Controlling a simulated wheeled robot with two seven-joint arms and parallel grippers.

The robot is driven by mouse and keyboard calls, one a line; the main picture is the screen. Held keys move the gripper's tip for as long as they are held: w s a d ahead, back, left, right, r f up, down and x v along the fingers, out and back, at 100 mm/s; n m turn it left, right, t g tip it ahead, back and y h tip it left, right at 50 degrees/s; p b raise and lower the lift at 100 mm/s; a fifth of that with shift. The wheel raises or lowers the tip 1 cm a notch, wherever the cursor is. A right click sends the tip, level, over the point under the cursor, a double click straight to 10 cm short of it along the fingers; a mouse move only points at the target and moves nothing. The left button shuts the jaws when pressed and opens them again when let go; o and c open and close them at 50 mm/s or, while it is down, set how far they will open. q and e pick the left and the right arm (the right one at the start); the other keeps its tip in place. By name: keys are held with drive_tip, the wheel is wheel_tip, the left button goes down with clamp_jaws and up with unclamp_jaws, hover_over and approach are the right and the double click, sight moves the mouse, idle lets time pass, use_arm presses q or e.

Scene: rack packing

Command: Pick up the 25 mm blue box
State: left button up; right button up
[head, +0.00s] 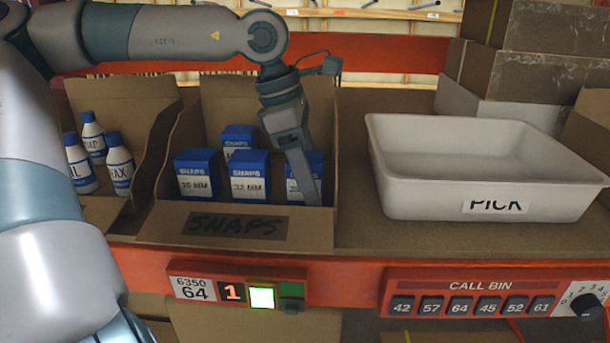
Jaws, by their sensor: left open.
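Several blue boxes with white labels stand in the cardboard bin marked SNAPS (160,225). The front left box (196,176) seems to read 16 MM, and the front middle box (249,176) reads 32 MM. A box at the back (239,135) shows only part of its label. The front right box (315,163) is partly covered by my left gripper, so its size cannot be read. I cannot tell which box is the 25 mm one. My left gripper (309,192) is open and points down at the front right box. My right gripper is out of view.
A white PICK tray (420,203) stands to the right and looks empty. Brown cartons (555,85) are stacked at the back right. Bin walls stand around the boxes.

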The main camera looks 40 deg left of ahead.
use_arm(q)
drive_tip(key=shift+c, duration=0.6)
drive_tip(key=c, duration=1.1)
drive_tip(key=shift+w+r, duration=0.1)
drive_tip(key=shift+r, duration=0.35)
wheel_tip(320, 180, up, 17)
drive_tip(key=b, duration=0.4)
